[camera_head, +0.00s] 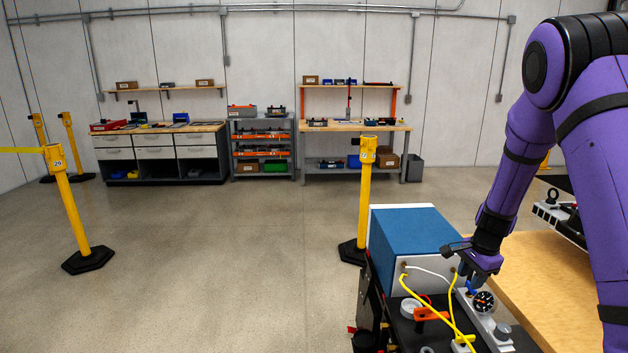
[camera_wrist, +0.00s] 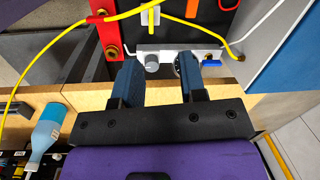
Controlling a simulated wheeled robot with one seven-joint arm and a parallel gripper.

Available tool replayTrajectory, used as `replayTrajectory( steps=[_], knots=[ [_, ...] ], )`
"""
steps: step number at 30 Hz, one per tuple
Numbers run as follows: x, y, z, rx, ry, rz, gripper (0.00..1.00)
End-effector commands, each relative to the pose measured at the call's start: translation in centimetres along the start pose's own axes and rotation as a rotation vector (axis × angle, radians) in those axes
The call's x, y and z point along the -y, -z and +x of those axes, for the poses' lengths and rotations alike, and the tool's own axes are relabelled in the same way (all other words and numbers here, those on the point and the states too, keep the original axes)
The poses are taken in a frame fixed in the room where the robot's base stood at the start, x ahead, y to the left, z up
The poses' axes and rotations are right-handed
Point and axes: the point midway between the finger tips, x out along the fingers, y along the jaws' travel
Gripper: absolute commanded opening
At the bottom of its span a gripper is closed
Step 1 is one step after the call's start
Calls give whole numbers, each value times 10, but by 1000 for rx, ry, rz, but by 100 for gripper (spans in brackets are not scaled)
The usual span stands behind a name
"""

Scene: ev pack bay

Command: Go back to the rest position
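My gripper (camera_head: 468,279) hangs at the end of my purple arm at the right of the head view, above a cart beside a blue box. In the wrist view my gripper (camera_wrist: 159,72) shows two dark blue fingers held apart, with nothing between them. A round dial gauge (camera_head: 484,301) on a light metal block lies close to the fingertips in the head view. The gauge (camera_wrist: 178,66) is partly hidden behind the right finger in the wrist view. I cannot tell whether a finger touches it.
The blue box (camera_head: 408,232) with yellow and white cables stands beside my gripper. A wooden tabletop (camera_head: 545,285) lies to the right. Yellow posts (camera_head: 366,190) (camera_head: 68,205) stand on the floor. Benches (camera_head: 160,128) and shelves line the far wall; the middle floor is clear.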

Motion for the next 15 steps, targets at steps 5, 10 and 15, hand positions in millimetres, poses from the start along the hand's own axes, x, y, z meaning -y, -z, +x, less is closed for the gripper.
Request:
replayTrajectory(
  steps=[5,10,15],
  knots=[
    [-3,-30,-68,14,59,-148,38],
    [-16,-58,-124,14,104,-293,38],
    [-37,-85,-175,1,143,-441,38]
  ],
)
